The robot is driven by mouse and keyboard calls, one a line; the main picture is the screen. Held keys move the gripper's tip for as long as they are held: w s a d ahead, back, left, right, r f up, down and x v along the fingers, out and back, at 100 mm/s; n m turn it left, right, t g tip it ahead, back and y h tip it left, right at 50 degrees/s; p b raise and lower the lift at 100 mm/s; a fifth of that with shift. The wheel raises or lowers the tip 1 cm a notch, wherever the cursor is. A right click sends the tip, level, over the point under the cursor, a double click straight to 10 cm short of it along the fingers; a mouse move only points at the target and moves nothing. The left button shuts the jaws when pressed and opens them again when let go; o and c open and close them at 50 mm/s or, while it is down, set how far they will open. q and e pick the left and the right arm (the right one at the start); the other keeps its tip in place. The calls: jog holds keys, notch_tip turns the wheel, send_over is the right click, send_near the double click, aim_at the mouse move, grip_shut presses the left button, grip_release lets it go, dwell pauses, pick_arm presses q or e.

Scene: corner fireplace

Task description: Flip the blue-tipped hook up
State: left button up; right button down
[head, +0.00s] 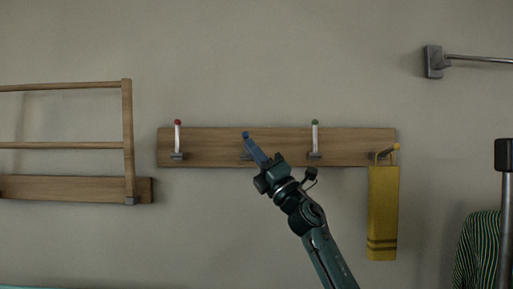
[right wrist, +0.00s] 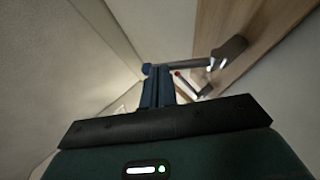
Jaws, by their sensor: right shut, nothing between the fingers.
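The wooden hook board (head: 350,145) is on the wall. The blue-tipped hook's tip (head: 245,134) shows just above my right gripper's fingertips (head: 251,144), lower than the upright red and green tips. The gripper hides most of its stem. In the right wrist view, the hook's grey stem (right wrist: 195,62) sticks out from its bracket on the board, and its blue end is at or against my fingertips (right wrist: 158,84). My right gripper is shut with nothing between its fingers. I cannot tell whether it touches the hook. My left gripper is not in view.
A red-tipped hook (head: 178,138) and a green-tipped hook (head: 315,137) stand upright on either side. A yellow cloth (head: 383,210) hangs from the yellow-tipped hook (head: 390,150). A wooden rack (head: 128,140) is at the left, a metal rail (head: 434,62) at upper right.

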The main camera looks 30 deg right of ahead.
jog(key=r, duration=0.1)
jog(key=w+r+p, duration=0.1)
jog(key=r, duration=0.1)
jog(key=w+d+r+p, duration=0.1)
jog(key=shift+w+d+r, duration=0.1)
jog(key=shift+w+r, duration=0.1)
jog(key=shift+r, duration=0.05)
dwell(0.3)
jog(key=shift+s, duration=0.1)
